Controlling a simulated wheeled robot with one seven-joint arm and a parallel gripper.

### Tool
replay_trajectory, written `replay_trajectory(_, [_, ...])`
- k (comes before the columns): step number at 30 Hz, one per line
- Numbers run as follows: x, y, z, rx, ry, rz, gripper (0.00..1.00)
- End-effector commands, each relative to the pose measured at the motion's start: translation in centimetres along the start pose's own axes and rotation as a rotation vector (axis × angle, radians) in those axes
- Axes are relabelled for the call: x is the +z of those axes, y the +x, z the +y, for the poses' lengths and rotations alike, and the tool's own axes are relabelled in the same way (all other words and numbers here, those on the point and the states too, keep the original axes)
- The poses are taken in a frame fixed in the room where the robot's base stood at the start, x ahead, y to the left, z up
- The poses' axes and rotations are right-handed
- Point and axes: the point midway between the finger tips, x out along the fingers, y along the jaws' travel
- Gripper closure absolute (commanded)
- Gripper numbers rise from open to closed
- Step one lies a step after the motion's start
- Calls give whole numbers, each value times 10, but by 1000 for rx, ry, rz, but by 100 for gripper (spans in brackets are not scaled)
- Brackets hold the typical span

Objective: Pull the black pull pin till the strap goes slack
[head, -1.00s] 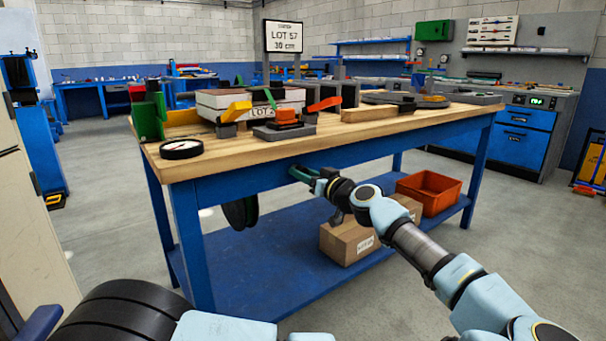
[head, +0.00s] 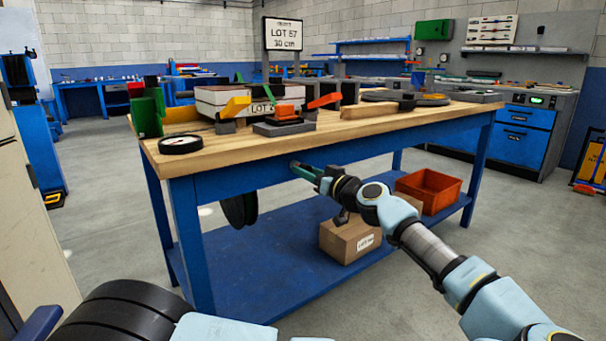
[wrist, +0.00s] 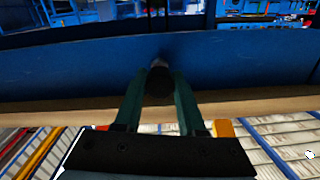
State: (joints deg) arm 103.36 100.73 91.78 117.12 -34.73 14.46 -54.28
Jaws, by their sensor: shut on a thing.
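The black pull pin (wrist: 160,82) shows in the wrist view as a round dark knob against the blue front rail of the bench (wrist: 80,70). My gripper (wrist: 160,90) has its two green fingers closed on either side of the knob. In the head view my gripper (head: 299,168) is at the bench's front rail, just under the tabletop edge. The pin is too small and covered to make out there. I cannot make out the strap or its tension for sure.
The wooden bench top (head: 220,155) holds a white block stack (head: 205,100), a round gauge (head: 181,144) and several coloured clamps. A black coil (head: 240,210) hangs under the bench. A cardboard box (head: 345,240) and an orange bin (head: 432,188) stand on the lower shelf.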

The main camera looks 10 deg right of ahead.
Motion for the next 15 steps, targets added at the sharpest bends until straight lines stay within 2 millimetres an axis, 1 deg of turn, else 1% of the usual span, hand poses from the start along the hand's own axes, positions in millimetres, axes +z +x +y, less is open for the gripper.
replay_trajectory(1, [2,-6,2,5,-1,2,100])
replay_trajectory(2, [2,-7,2,4,-1,1,100])
replay_trajectory(9, [0,-7,1,3,-1,1,100])
replay_trajectory(10, [0,-7,1,3,-1,1,57])
replay_trajectory(15, [0,-7,1,2,-1,0,38])
